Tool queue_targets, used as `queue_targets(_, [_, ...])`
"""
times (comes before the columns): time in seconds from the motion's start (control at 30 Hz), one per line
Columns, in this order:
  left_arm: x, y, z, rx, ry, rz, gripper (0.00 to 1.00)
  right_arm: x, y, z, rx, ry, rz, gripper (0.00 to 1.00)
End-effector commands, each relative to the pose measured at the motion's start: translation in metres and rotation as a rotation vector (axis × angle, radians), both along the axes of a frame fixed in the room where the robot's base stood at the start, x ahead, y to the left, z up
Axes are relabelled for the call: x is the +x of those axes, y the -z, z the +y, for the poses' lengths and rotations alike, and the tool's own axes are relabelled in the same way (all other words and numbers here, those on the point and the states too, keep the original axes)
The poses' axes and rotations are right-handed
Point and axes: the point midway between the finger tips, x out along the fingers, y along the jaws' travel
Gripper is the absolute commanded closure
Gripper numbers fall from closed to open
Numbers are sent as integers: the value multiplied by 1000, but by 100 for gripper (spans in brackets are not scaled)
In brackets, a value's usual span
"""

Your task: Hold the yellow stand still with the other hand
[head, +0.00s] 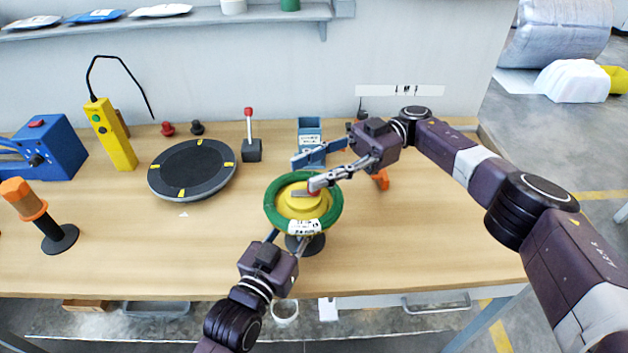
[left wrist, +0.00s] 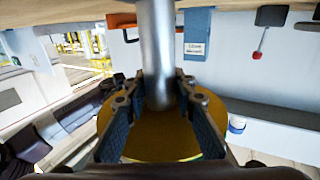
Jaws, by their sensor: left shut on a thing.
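The yellow stand (head: 300,209) is upright near the table's front edge, with the green coil (head: 334,210) around its yellow top and a white label on the coil's front. My left gripper (head: 285,243) reaches in from the front, low under the coil. In the left wrist view its fingers (left wrist: 158,95) are shut on the stand's grey post (left wrist: 158,45), one on each side, with the yellow disc (left wrist: 165,145) behind. My right gripper (head: 309,172) is open, with one finger over the stand's top and the other apart behind the coil. Whether it touches the stand I cannot tell.
A black turntable (head: 192,168), a yellow control box (head: 110,135) and a red-knobbed lever (head: 250,145) stand to the left. A blue holder (head: 310,130) stands behind the coil; an orange item (head: 380,179) lies to its right. The table's right side is clear.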

Motion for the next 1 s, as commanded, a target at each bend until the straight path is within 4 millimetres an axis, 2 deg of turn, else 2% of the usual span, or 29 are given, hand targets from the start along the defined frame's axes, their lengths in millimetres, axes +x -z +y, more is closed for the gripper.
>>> queue_targets(0.1, [0,0,0,0,0,1,100,0,-24,-1,1,0,-4,64])
queue_targets(0.3, [0,1,0,1,0,0,100,0,-51,0,0,1,-1,64])
queue_targets(0.47, [0,0,0,1,0,0,100,0,-58,0,-1,1,0,64])
queue_targets(0.77, [0,0,0,2,-1,0,100,0,-58,0,-1,1,0,64])
queue_targets(0.8, [0,0,0,2,-1,0,75,0,-58,0,-1,1,0,64])
queue_targets(1.0, [0,0,0,2,-1,0,55,0,-58,0,-1,1,0,64])
